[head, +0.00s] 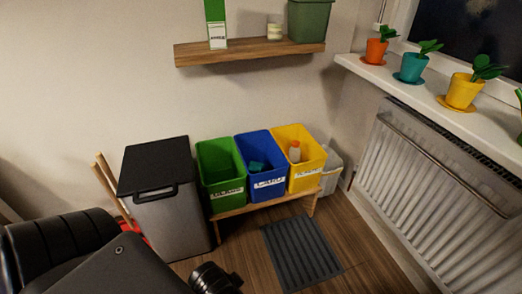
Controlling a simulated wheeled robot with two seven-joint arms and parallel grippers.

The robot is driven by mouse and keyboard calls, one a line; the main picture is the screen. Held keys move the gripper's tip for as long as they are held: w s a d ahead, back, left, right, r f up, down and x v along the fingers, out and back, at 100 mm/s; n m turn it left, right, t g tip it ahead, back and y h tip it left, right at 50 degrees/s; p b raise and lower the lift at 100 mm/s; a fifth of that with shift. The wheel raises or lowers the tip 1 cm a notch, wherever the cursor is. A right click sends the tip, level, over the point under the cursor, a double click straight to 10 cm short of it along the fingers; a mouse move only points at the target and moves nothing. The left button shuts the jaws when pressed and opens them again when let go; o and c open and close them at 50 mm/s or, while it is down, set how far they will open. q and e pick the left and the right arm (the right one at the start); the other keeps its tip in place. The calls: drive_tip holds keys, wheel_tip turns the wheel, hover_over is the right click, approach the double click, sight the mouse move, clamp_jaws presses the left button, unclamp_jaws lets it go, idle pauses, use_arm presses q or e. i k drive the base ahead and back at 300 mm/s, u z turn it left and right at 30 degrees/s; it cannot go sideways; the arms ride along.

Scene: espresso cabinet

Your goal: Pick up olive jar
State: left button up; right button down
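No jar here is clearly an olive jar. A small glass jar (275,28) with pale contents stands on the wooden wall shelf (250,52), between a green and white carton (216,25) and a green container (309,20). Its label and contents are too small to read. A pale bottle with an orange cap (295,152) is inside the yellow bin (306,174). Neither of my grippers can be made out. Dark parts at the lower left look like mine, but show no fingers.
Green (221,175) and blue (262,175) bins stand beside the yellow one on a low wooden bench. A grey bin with a black lid (172,215) is on their left. Potted plants line the windowsill (400,75) above a radiator (435,185). A dark mat (301,252) lies on the floor.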

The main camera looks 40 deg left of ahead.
sight(274, 21)
drive_tip(key=u, duration=0.05)
drive_tip(key=k, duration=0.6)
drive_tip(key=u, duration=0.5)
drive_tip(key=i, duration=1.85)
drive_tip(key=z, duration=0.55)
